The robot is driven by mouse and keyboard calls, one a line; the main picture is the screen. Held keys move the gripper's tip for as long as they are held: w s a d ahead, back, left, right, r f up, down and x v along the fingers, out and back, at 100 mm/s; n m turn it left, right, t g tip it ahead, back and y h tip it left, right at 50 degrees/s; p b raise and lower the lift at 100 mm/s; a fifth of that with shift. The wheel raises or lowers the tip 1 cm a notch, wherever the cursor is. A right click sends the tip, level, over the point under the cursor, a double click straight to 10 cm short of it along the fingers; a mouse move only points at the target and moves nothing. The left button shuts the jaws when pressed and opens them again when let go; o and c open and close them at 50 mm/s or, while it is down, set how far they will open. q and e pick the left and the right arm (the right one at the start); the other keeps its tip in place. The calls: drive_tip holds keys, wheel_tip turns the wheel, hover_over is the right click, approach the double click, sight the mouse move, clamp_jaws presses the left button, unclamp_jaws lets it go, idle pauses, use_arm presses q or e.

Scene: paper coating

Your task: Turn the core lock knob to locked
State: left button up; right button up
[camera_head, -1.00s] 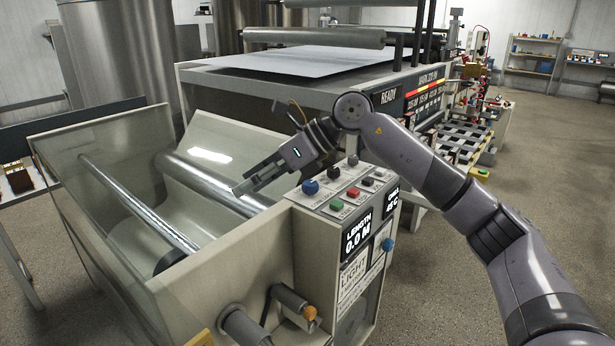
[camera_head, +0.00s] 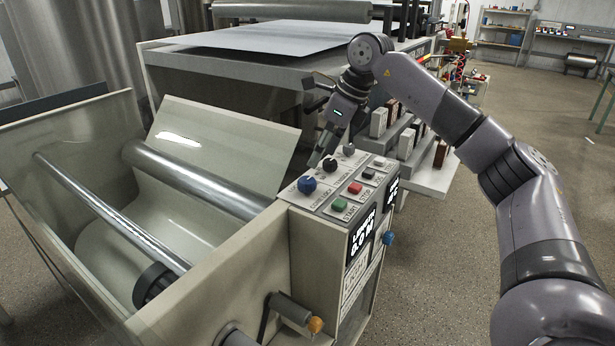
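The control panel (camera_head: 335,190) on top of the machine's corner post carries a blue knob (camera_head: 307,184), a black knob (camera_head: 330,165) and a grey knob (camera_head: 348,150) in a row. The small label by the blue knob seems to read core lock; its setting is too small to tell. My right gripper (camera_head: 318,156) points down just behind the panel, its fingertips close to the blue and black knobs and apparently not touching the blue one. Its finger gap cannot be made out. My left gripper is not in view.
Green (camera_head: 339,204) and red (camera_head: 355,188) buttons and dark ones sit beside the knobs. A clear guard (camera_head: 75,170) and steel rollers (camera_head: 190,180) lie left of the panel. Another blue knob (camera_head: 388,238) sticks out of the side. Open floor is at right.

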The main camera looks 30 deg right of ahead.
sight(307, 180)
drive_tip(key=x, duration=0.5)
drive_tip(key=shift+a+f, duration=0.1)
drive_tip(key=shift+f, duration=0.05)
drive_tip(key=shift+p+x, duration=0.3)
drive_tip(key=shift+x, duration=0.75)
drive_tip(key=shift+w+f, duration=0.2)
drive_tip(key=shift+f, duration=0.2)
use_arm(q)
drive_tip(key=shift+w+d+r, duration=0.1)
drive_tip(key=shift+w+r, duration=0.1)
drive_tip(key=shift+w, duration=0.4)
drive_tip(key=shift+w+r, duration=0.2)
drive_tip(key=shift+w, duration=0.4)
use_arm(e)
drive_tip(key=shift+c, duration=0.6)
drive_tip(key=c, duration=1)
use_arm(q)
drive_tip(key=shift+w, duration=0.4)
